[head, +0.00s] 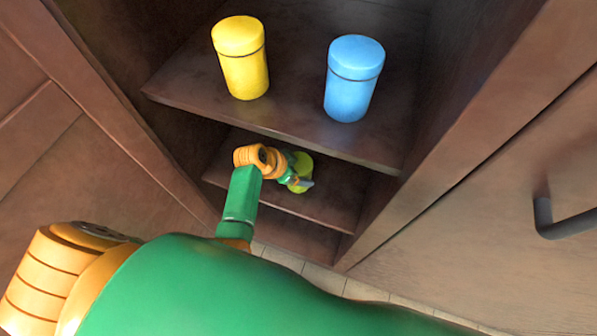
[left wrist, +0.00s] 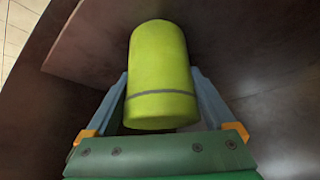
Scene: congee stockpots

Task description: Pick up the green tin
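The green tin (head: 302,172) is a yellow-green cylinder on the lower shelf, partly hidden by my left gripper (head: 300,184) in the head view. In the left wrist view, the tin (left wrist: 160,70) fills the middle, with a dark band near its close end. The blue-grey fingers of my left gripper (left wrist: 160,88) lie along both its sides. The tin hides part of the fingers, so I cannot tell whether they press on it or stand just apart. My right gripper is not in view.
A yellow tin (head: 241,62) and a blue tin (head: 352,82) stand upright on the upper shelf (head: 290,122), above my left gripper. Cabinet side walls (head: 455,150) close in the space on both sides. A dark handle (head: 560,222) sticks out at the right.

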